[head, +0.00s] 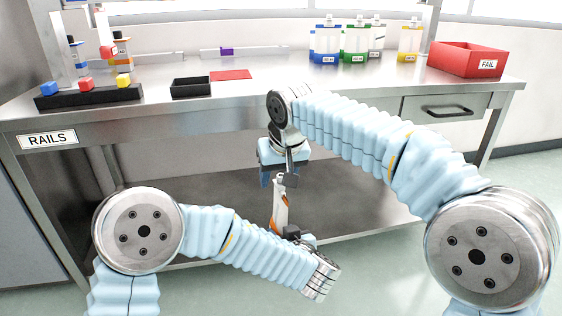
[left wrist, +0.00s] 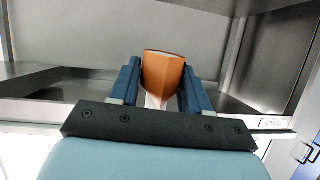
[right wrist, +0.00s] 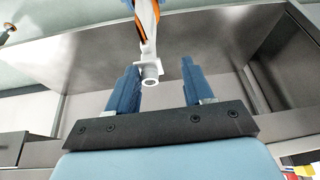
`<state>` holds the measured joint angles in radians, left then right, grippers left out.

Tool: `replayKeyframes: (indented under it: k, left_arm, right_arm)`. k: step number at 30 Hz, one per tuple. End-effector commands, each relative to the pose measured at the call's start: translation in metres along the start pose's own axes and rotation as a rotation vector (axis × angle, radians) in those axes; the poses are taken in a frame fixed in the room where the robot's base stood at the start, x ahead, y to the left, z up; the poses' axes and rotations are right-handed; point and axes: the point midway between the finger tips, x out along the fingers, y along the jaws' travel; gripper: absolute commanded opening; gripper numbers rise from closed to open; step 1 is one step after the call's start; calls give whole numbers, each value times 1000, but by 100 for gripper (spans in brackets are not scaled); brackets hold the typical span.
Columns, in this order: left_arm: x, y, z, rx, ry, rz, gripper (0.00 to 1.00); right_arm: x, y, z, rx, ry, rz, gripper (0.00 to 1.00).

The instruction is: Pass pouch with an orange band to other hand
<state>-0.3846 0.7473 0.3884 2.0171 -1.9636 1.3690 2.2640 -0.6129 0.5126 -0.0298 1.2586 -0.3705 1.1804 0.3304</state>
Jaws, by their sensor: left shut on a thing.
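The pouch with an orange band (head: 281,205) is held upright in front of the bench. Its orange lower end fills the space between the fingers in the left wrist view (left wrist: 163,75). My left gripper (head: 290,234) is shut on that lower end. My right gripper (head: 277,175) is above, pointing down, with its blue fingers spread around the area of the pouch's spout.
The steel bench (head: 270,100) with its lower shelf is behind the grippers. On top are a rack with coloured caps (head: 88,95), a black tray (head: 190,87), a red mat (head: 231,75), several banded pouches (head: 355,42) and a red FAIL bin (head: 467,59).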

Motion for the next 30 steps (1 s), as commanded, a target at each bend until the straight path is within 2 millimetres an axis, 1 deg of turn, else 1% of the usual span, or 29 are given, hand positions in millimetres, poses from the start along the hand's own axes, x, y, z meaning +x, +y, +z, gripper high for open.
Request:
replayKeyframes:
  k: [1, 5, 6, 14, 15, 17, 24, 25, 29, 30]
  left_arm:
    - [-1, 1, -3, -3, 8, 3, 19]
    - [-1, 2, -5, -4, 11, 4, 18]
    - [-2, 2, -5, -5, 12, 4, 19]
    - [-2, 2, -6, -6, 15, 4, 18]
    - [-2, 2, -6, -7, 15, 4, 18]
    - [-2, 2, -6, -7, 15, 5, 18]
    - [-2, 2, -6, -6, 15, 6, 19]
    - [-2, 2, -6, -6, 15, 6, 19]
    - [-2, 2, -6, -5, 14, 6, 19]
    - [-2, 2, -6, -5, 14, 6, 53]
  right_arm:
    - [9, 0, 2, 0, -9, 2, 50]
    - [20, 0, 3, 0, -12, 1, 50]
    - [22, 0, 3, 0, -13, 1, 50]
    - [24, 0, 3, 0, -15, 1, 50]
    - [24, 0, 4, 0, -15, 1, 49]
    - [24, 0, 4, 0, -15, 1, 39]
    - [24, -1, 4, 0, -15, 0, 3]
    - [24, -1, 4, 0, -15, 0, 0]
    - [24, -1, 3, -1, -14, 0, 0]
    - [24, -1, 3, -1, -14, -1, 0]
